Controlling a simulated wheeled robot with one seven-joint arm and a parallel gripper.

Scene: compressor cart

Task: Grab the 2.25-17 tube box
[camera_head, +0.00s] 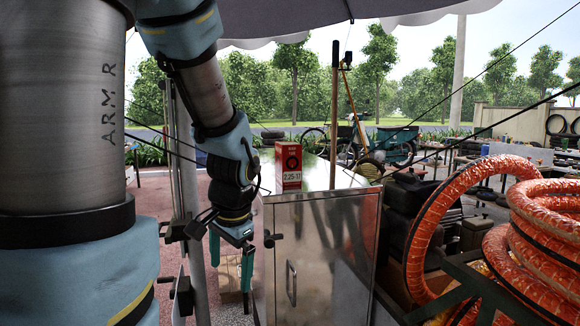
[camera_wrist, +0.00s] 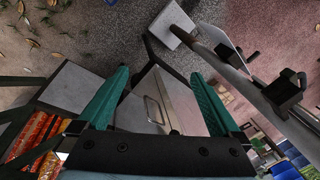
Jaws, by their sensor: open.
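The 2.25-17 tube box (camera_head: 288,167) is a small upright red box with a black ring picture and a pale label. It stands on top of the shiny metal cabinet (camera_head: 330,245), near its left front part. My gripper (camera_head: 231,278) hangs to the left of the cabinet, lower than the box and apart from it. Its two teal fingers are spread with nothing between them. In the wrist view the open fingers (camera_wrist: 158,76) frame the cabinet door with its handle (camera_wrist: 153,108). I cannot make out the box in the wrist view.
A wooden pole (camera_head: 334,115) rises just right of the box. Orange wrapped coils (camera_head: 545,235) fill the right side. A grey post (camera_head: 190,200) stands left of my gripper. The cabinet top around the box looks mostly clear. A canopy hangs overhead.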

